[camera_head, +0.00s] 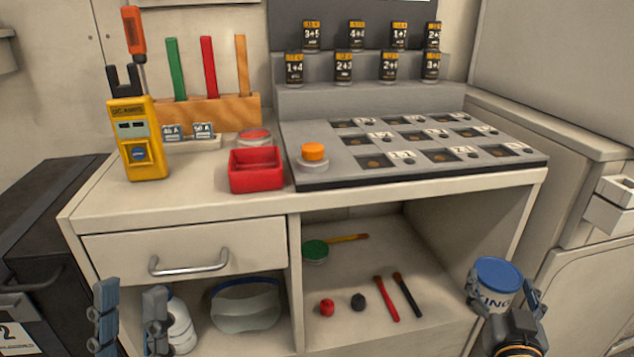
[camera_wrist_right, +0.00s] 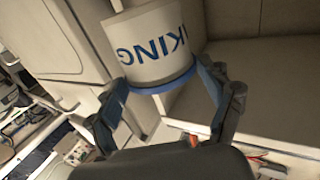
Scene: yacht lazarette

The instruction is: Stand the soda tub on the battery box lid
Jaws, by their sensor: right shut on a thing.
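The soda tub (camera_head: 494,290) is white with a blue lid and blue lettering that reads "ING" in the head view. It is at the lower right, in front of the bench's open shelf. My right gripper (camera_head: 503,292) is shut on it, with a finger on each side. In the right wrist view, the tub (camera_wrist_right: 148,48) appears lid-down between the fingers of my right gripper (camera_wrist_right: 160,92). A black box (camera_head: 45,205) at the left edge, with a white "2" label, looks like the battery box; its top is partly out of view. My left gripper (camera_head: 130,300) is open and empty below the drawer.
The bench top (camera_head: 220,200) holds a yellow meter (camera_head: 138,150), a red tray (camera_head: 255,170), a tool rack (camera_head: 210,110) and a grey slotted board (camera_head: 420,165). The shelf below holds brushes and small caps.

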